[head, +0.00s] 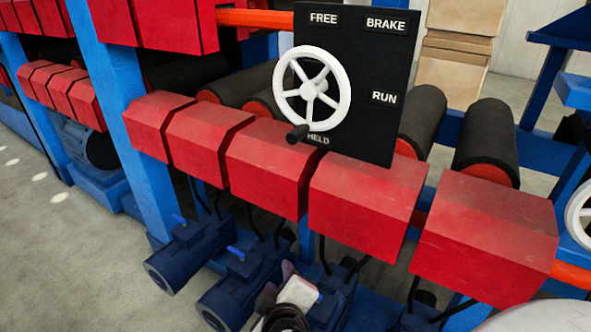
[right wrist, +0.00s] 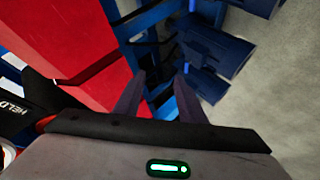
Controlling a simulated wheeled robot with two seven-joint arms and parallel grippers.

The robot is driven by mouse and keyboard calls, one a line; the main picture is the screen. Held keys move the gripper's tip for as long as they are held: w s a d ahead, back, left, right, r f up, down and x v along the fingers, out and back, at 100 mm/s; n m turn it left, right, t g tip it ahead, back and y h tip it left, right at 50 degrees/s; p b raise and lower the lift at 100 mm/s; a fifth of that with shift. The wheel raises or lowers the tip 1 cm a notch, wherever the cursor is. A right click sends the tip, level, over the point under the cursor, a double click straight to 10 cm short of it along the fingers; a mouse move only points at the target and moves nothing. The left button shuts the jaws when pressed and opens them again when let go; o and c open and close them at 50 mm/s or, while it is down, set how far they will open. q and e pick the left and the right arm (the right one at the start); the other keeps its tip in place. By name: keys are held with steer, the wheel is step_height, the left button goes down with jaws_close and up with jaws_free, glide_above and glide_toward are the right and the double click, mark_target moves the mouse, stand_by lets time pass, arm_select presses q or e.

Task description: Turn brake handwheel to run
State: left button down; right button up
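The white brake handwheel (head: 312,89) is mounted on a black panel (head: 360,120) labelled FREE, BRAKE, RUN and HELD. Its black handle knob (head: 298,133) is at the wheel's lower left, beside the HELD label (head: 318,140). The RUN label (head: 384,98) is to the right of the wheel. My right gripper (head: 290,272) is well below the wheel and apart from it, in front of the blue motors. In the right wrist view the right gripper (right wrist: 158,88) has its fingers apart with nothing held. My left gripper is not in view.
A row of red boxes (head: 268,165) runs below and beside the panel, with black rollers (head: 487,140) behind. Blue motors (head: 185,255) hang beneath. A blue post (head: 140,150) stands at the left. Another white wheel (head: 580,215) is at the right edge. Open floor (head: 60,260) lies at left.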

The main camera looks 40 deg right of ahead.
steer(key=w+r+m+t+h, duration=0.25)
steer(key=r+h, duration=0.25)
steer(key=r, duration=0.8)
steer(key=m+h, duration=0.3)
steer(key=h, duration=0.3)
glide_toward(293, 142)
steer(key=w+d, duration=0.1)
steer(key=d, duration=0.1)
steer(key=shift+t, duration=0.25)
steer(key=x, duration=0.9)
steer(key=shift+w+d+r+p, duration=0.1)
steer(key=shift+w+r+p, duration=0.2)
steer(key=shift+p, duration=0.1)
jaws_close()
